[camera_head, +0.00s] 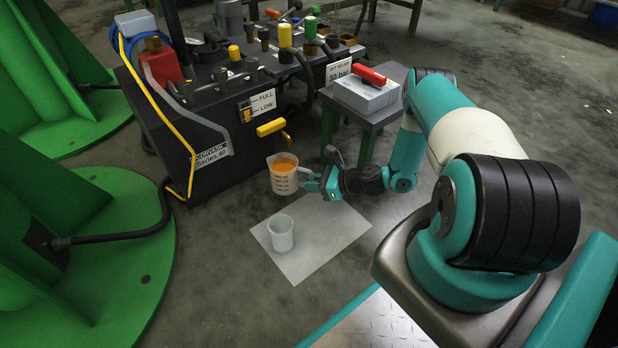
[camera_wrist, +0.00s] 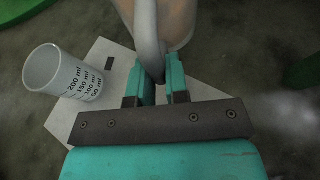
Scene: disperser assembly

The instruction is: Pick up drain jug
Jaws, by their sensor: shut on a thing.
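The drain jug (camera_head: 284,180) is a clear measuring jug with orange liquid in it. In the head view it is upright and appears to be above the floor, near the far corner of a white sheet. My gripper (camera_head: 312,181) is at its right side, shut on its handle. In the wrist view the pale handle of the jug (camera_wrist: 180,22) runs down between the two teal fingers of my gripper (camera_wrist: 162,85). The rest of the jug is mostly cut off at the top of that view.
A white measuring cup (camera_head: 280,233) stands on the white sheet (camera_head: 328,244); the cup also shows in the wrist view (camera_wrist: 62,75). A black machine (camera_head: 215,150) with a yellow handle is behind the jug at left. A small table (camera_head: 372,117) holds a grey box with a red item.

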